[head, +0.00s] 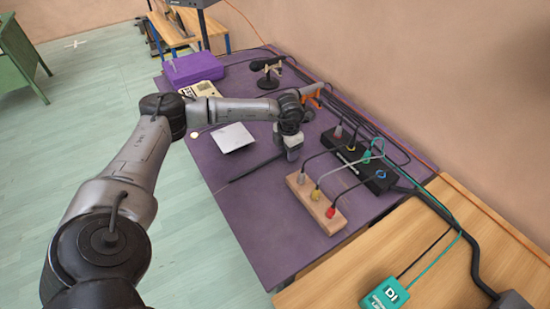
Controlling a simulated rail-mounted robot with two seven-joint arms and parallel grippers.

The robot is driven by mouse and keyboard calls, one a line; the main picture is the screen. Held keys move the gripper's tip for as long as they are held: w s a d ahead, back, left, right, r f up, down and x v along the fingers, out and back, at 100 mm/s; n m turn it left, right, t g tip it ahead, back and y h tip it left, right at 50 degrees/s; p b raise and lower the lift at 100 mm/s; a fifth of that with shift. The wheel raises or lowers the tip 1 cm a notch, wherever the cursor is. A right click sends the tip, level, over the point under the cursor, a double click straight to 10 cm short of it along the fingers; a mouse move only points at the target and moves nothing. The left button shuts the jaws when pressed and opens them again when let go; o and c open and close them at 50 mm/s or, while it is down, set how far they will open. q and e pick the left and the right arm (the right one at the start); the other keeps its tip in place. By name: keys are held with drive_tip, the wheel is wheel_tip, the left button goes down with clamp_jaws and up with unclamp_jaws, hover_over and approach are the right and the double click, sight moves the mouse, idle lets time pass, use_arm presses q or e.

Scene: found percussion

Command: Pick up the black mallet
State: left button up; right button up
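A thin black stick (252,170), which looks like the black mallet, lies slantwise on the purple table (255,215). Its left end is free near the table's left edge. Its right end runs up to my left gripper (291,154), and I cannot make out a mallet head there. My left arm reaches over the table from the left, and the gripper points down beside the stick's right end. The fingers are small and partly hidden, so I cannot tell whether they are apart or whether they touch the stick. My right gripper is not in view.
A wooden block with coloured plugs (315,203) and a black box with cables (357,160) stand right of the gripper. A white sheet (232,138) lies to its left. A purple case (192,68) and a small black stand (268,80) are farther back. The table's front left is clear.

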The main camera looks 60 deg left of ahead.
use_arm(q)
drive_tip(key=c, duration=0.8)
drive_tip(key=shift+c, duration=0.2)
drive_tip(key=shift+r, duration=0.1)
